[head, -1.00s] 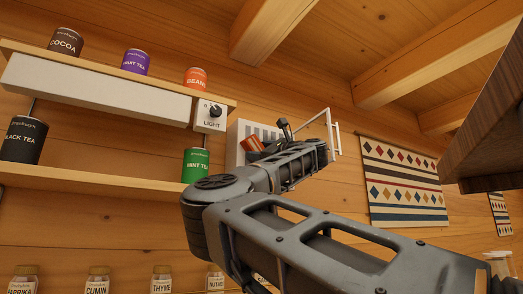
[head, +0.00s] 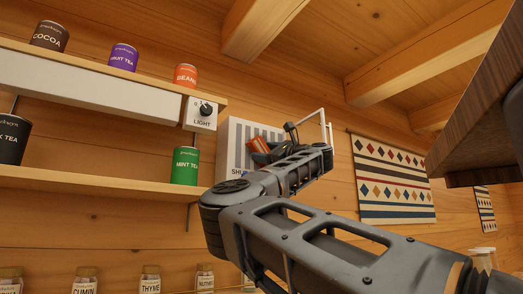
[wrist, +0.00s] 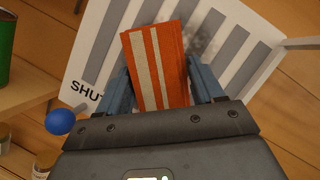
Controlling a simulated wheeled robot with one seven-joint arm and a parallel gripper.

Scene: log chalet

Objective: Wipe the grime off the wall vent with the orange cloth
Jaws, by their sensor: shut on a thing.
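The wall vent (head: 237,137) is a white panel with grey slats and the letters "SHU" in view, partly behind my arm. In the wrist view the vent (wrist: 245,62) fills the upper part, with a dark grime smudge (wrist: 203,33) on its slats just right of the cloth's top. My gripper (wrist: 164,88) has blue fingers shut on the orange cloth (wrist: 172,52), which has pale stripes. The cloth (head: 259,145) is in front of the vent. I cannot tell if it touches the slats. A blue knob (wrist: 60,121) sits at the vent's lower left.
Left of the vent are shelves (head: 90,177) with several cans, including a green mint tea can (head: 185,165) close by. A light switch (head: 201,113) is on the shelf end. A white bar frame (wrist: 300,43) is at the vent's right. A patterned hanging (head: 393,180) is further right.

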